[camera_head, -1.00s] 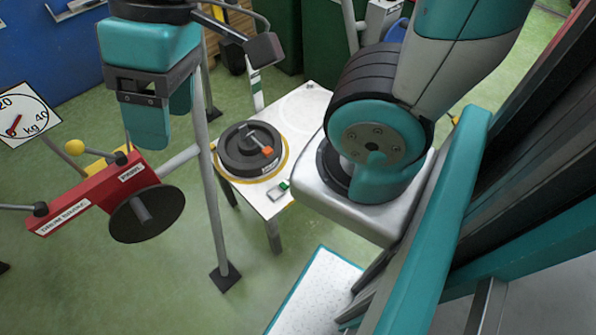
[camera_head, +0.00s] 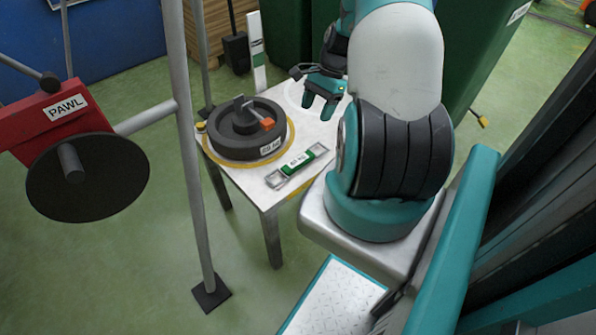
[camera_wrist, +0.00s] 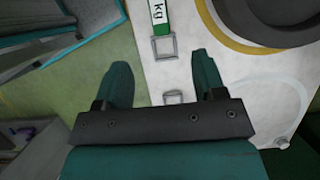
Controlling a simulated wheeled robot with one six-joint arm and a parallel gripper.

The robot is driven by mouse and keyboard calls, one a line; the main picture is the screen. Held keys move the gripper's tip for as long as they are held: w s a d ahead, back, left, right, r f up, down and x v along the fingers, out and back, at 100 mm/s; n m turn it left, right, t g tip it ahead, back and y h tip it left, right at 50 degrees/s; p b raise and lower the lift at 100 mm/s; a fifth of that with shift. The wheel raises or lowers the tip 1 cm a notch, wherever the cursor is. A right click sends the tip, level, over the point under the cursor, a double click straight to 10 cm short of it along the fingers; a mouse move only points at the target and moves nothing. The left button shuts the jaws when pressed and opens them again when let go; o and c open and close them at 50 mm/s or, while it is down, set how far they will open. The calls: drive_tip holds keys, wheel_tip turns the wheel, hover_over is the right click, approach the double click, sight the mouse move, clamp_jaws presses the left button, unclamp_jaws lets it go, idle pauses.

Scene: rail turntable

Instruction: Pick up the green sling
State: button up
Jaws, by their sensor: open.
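The green sling (camera_head: 297,163) is a short flat strap with a white "kg" label and a metal buckle at each end. It lies on the white table (camera_head: 255,193), near its front edge and beside the black weight. My gripper (camera_head: 318,110) is open and empty above the back right of the table, behind the sling and apart from it. In the wrist view, the open fingers of my gripper (camera_wrist: 160,62) point toward one end of the green sling (camera_wrist: 159,14); its buckle shows just beyond the fingertips. The sling's other end is out of that view.
A black round weight (camera_head: 226,143) with an orange part sits in a yellow ring on the table. A grey pole (camera_head: 191,170) stands at the table's left. A red pawl box (camera_head: 42,125) and black disc (camera_head: 88,177) are further left. Green bins (camera_head: 285,40) stand behind.

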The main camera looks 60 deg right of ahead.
drive_tip(key=b, duration=0.2)
hover_over(298, 161)
drive_tip(key=d, duration=0.3)
wheel_tip(298, 161, down, 10)
drive_tip(key=shift+s+f, duration=0.1)
drive_tip(key=shift+s, duration=0.05)
drive_tip(key=shift+s+a+b+x, duration=0.1)
drive_tip(key=shift+a+b+x, duration=0.05)
drive_tip(key=shift+x, duration=1.2)
drive_tip(key=shift+s+a+b+x, duration=0.1)
drive_tip(key=shift+s+b+x, duration=0.05)
drive_tip(key=shift+x, duration=1.25)
drive_tip(key=shift+w, duration=0.15)
drive_tip(key=shift+c, duration=0.5)
drive_tip(key=c, duration=1)
